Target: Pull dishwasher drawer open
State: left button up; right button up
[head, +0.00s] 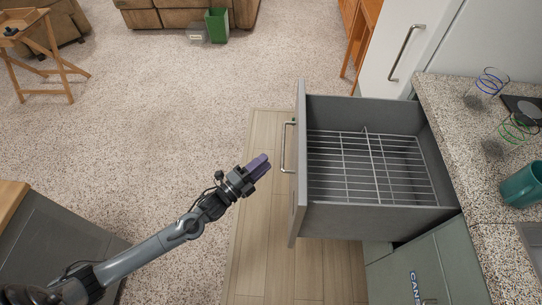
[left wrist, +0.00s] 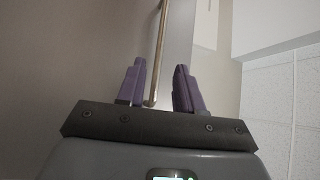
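The grey dishwasher drawer (head: 297,215) is pulled out from under the counter. A wire rack (head: 370,165) lies inside it and looks empty. Its bar handle (head: 284,147) is on the front panel, facing left. My left gripper (head: 262,165) is just left of the drawer front, a short way from the handle. In the left wrist view the gripper's purple fingers (left wrist: 160,68) are apart, and the handle bar (left wrist: 158,45) appears in line with the gap between them. They do not hold it. My right gripper is in neither view.
The speckled counter (head: 455,140) carries a teal mug (head: 522,186) and wire-like glasses (head: 487,86). A white fridge door (head: 390,35) stands behind the drawer. Carpet (head: 150,120) left of the drawer is clear. A dark cabinet (head: 60,245) is at lower left.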

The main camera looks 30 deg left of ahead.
pick_arm(q)
jog(key=shift+v, duration=0.8)
